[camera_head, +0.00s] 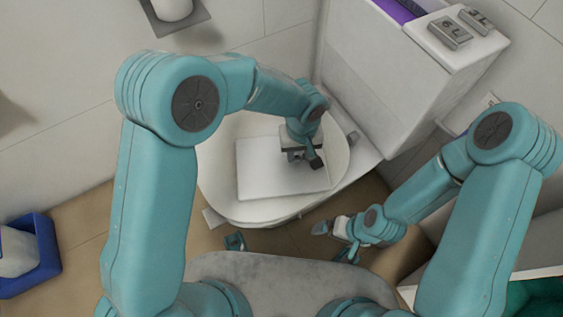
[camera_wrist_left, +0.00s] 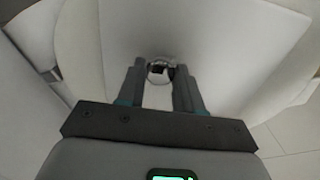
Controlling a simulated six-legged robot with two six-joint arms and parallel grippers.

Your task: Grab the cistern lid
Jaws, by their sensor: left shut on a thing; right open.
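A flat white rectangular slab, which looks like the cistern lid (camera_head: 262,178), lies over the round white toilet bowl (camera_head: 226,150). My left gripper (camera_head: 312,158) is over its right part, pointing down. In the left wrist view the two fingers of my left gripper (camera_wrist_left: 158,72) are closed around a small, round, shiny knob-like part (camera_wrist_left: 157,78) on a white surface. My right gripper (camera_head: 336,241) is open and empty, low and in front of the toilet at its right.
A blue bin (camera_head: 47,240) stands at the far left. Brown floor (camera_head: 90,235) shows between bin and toilet.

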